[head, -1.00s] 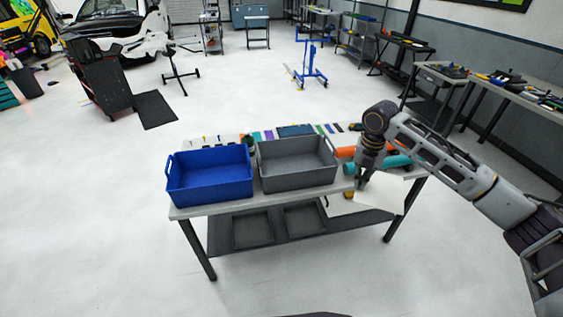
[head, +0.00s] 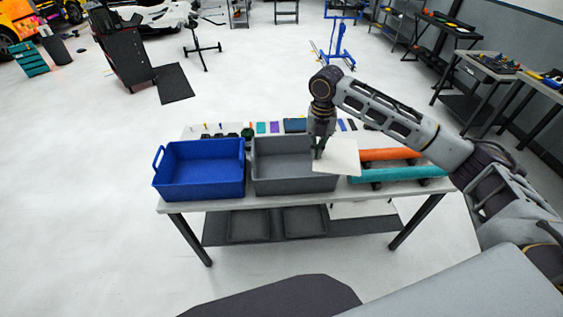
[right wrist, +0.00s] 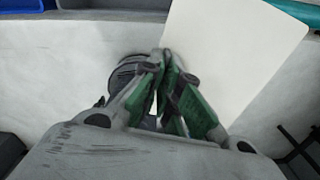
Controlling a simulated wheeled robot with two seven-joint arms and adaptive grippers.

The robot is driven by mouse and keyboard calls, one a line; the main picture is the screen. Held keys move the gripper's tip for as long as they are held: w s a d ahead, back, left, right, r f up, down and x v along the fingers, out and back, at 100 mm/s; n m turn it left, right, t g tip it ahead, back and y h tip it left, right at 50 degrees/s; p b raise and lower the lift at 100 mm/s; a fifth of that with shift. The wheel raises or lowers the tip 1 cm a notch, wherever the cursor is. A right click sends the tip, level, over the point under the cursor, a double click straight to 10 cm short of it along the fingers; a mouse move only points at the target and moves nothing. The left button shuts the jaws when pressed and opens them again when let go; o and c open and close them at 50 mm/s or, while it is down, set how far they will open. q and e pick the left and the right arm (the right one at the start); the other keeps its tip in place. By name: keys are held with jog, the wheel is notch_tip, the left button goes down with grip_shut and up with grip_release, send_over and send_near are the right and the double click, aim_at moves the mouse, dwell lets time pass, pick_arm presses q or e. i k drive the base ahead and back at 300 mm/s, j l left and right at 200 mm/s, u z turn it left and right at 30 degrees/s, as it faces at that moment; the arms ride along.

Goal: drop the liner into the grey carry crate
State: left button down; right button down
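The liner (head: 342,155) is a thin flat cream sheet; it also shows in the right wrist view (right wrist: 235,50). My right gripper (head: 318,152) is shut on the sheet's left edge, and its fingertips show together at the sheet in the right wrist view (right wrist: 170,60). The grey carry crate (head: 290,186) stands on the table, open at the top. In the head view the gripper and sheet overlap the crate's right end; the sheet hides part of its right wall. Their exact height above the rim cannot be told. My left gripper is out of view.
A blue crate (head: 199,181) stands directly left of the grey one. Orange (head: 390,154) and teal (head: 397,174) rolls lie on the table (head: 170,206) to the right. Several small tools and coloured swatches line the back. The floor in front is clear.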

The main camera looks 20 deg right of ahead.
aim_at(289, 174)
jog(key=i+l+u, duration=0.15)
jog(key=l+u, duration=0.25)
jog(key=l, duration=0.2)
jog(key=l+u, duration=0.45)
jog(key=l, duration=0.2)
jog(key=l+u, duration=0.4)
jog(key=l, duration=0.3)
